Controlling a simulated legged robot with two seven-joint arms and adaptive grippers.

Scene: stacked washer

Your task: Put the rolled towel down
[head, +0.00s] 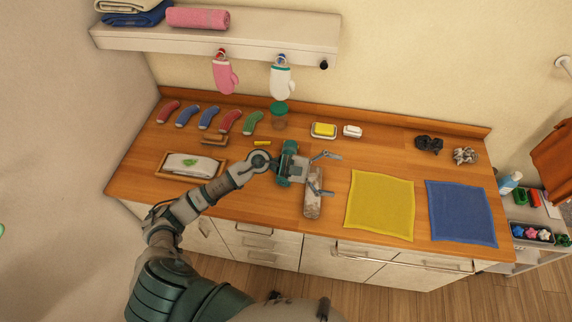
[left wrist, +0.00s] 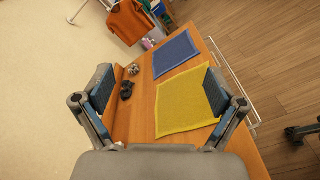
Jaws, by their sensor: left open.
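A mottled beige-brown roll (head: 312,205), which looks like the rolled towel, lies near the counter's front edge. A pink rolled towel (head: 198,18) lies on the wall shelf. My left gripper (head: 329,174) is over the counter, its fingers spread and pointing right. One finger overlaps the far end of the brown roll in the head view; I cannot tell whether they touch. In the left wrist view, the left gripper (left wrist: 160,95) has nothing between its fingers, and neither roll shows. My right gripper is not in view.
A yellow cloth (head: 380,205) and a blue cloth (head: 460,213) lie flat on the wooden counter (head: 345,150) to the right. Mitts (head: 282,82) hang below the shelf.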

